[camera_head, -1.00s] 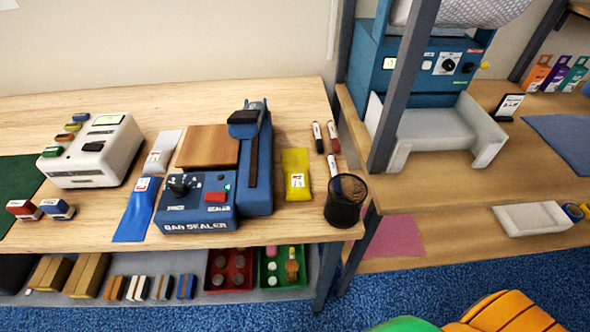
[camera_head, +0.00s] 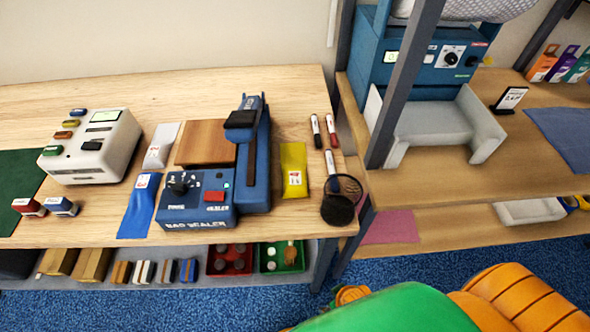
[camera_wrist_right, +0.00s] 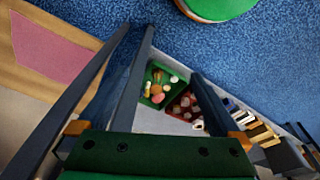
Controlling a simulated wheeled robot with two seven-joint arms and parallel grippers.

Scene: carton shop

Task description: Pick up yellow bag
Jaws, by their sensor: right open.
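The yellow bag (camera_head: 293,156) lies flat on the wooden bench, just right of the blue bag sealer (camera_head: 198,207). It carries a white label with a red mark near its lower half. It is not seen in the right wrist view. My right arm, green and orange, enters the head view at the bottom right, over the blue carpet. My right gripper (camera_wrist_right: 172,58) shows in the wrist view with its two dark fingers apart and nothing between them. It is below and in front of the bench, well away from the bag. My left gripper is in neither view.
A grey post (camera_head: 402,80) rises between bench and right shelf. Red (camera_head: 229,258) and green (camera_head: 281,256) trays sit on the lower shelf. Blue and white bags lie left of the sealer.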

